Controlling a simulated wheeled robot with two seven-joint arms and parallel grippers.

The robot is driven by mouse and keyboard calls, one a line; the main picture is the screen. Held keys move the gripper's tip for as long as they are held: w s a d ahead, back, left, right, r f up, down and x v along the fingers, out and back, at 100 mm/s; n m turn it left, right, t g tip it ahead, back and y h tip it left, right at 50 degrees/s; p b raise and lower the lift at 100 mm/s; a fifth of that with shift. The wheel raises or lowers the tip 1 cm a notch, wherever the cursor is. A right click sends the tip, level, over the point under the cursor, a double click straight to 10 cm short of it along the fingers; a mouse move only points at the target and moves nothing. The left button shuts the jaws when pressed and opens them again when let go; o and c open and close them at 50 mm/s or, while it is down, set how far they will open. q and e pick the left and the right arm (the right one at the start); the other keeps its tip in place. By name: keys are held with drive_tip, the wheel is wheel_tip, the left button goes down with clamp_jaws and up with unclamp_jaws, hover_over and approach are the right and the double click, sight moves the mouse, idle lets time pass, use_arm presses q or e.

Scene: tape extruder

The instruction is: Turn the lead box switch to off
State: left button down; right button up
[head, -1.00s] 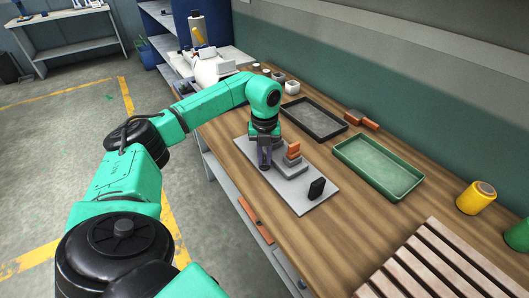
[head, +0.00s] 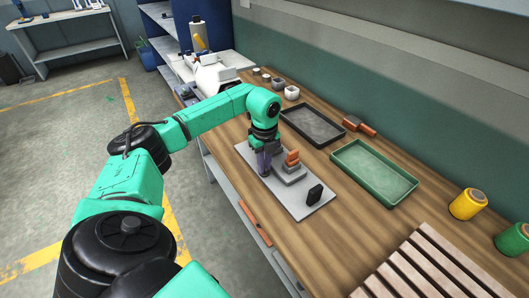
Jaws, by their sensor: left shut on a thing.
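A light grey plate (head: 302,211) lies on the wooden bench. On it stands a stepped grey block (head: 291,177) with an orange piece (head: 292,157) on top, and a black upright piece (head: 314,195) near the plate's near end. My left gripper (head: 264,171) points down at the plate's far left part, close beside the grey block. Its fingers are shut on a small part there, which they hide, perhaps the lead box switch. I cannot read its position. My right gripper is out of view.
Yellow (head: 468,204) and green (head: 511,238) spools and a slatted rack (head: 405,287) stand at the right. The bench right of the plate is clear.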

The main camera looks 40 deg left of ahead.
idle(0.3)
use_arm(q)
drive_tip(key=c, duration=0.9)
unclamp_jaws()
drive_tip(key=shift+o, duration=0.2)
wheel_tip(320, 180, up, 15)
drive_tip(key=shift+f, duration=0.2)
